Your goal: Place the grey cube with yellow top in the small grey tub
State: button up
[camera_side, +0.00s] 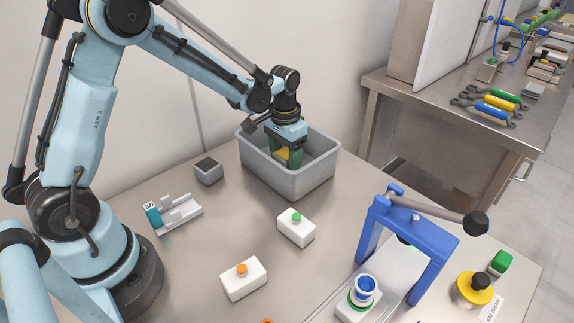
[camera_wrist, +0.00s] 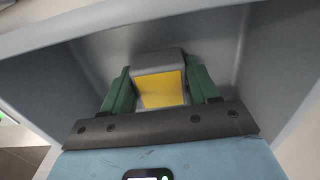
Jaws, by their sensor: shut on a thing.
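The grey cube with the yellow top (camera_wrist: 160,88) is between the two green fingers of my gripper (camera_wrist: 162,92) in the wrist view. My gripper is shut on it. In the side view, my gripper (camera_side: 288,157) reaches down inside the small grey tub (camera_side: 292,186), and a bit of the cube's yellow top (camera_side: 282,154) shows between the fingers. The tub's walls surround the cube in the wrist view (camera_wrist: 275,70). I cannot tell whether the cube touches the tub floor.
A grey cube with a dark top (camera_side: 208,170) sits left of the tub. A white fixture (camera_side: 178,214), a green-button box (camera_side: 296,228) and an orange-button box (camera_side: 243,279) stand in front. A blue frame with a lever (camera_side: 408,235) is at right. Bare table lies between them.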

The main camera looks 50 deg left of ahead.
aim_at(285, 154)
jog(key=shift+f, duration=0.1)
jog(key=o, duration=1.1)
notch_tip(285, 154, up, 12)
jog(key=shift+s+d+r+t, duration=0.2)
jog(key=shift+s+d+t, duration=0.4)
jog(key=shift+s+t, duration=1.15)
jog(key=shift+s+d+r+t, duration=0.2)
jog(key=shift+s+d+t, duration=0.4)
jog(key=shift+s, duration=2.2)
jog(key=shift+s+d+r+t, duration=0.2)
jog(key=shift+s+d+t, duration=0.35)
jog(key=shift+s+t, duration=1.25)
jog(key=shift+s+g, duration=0.5)
jog(key=shift+g, duration=0.05)
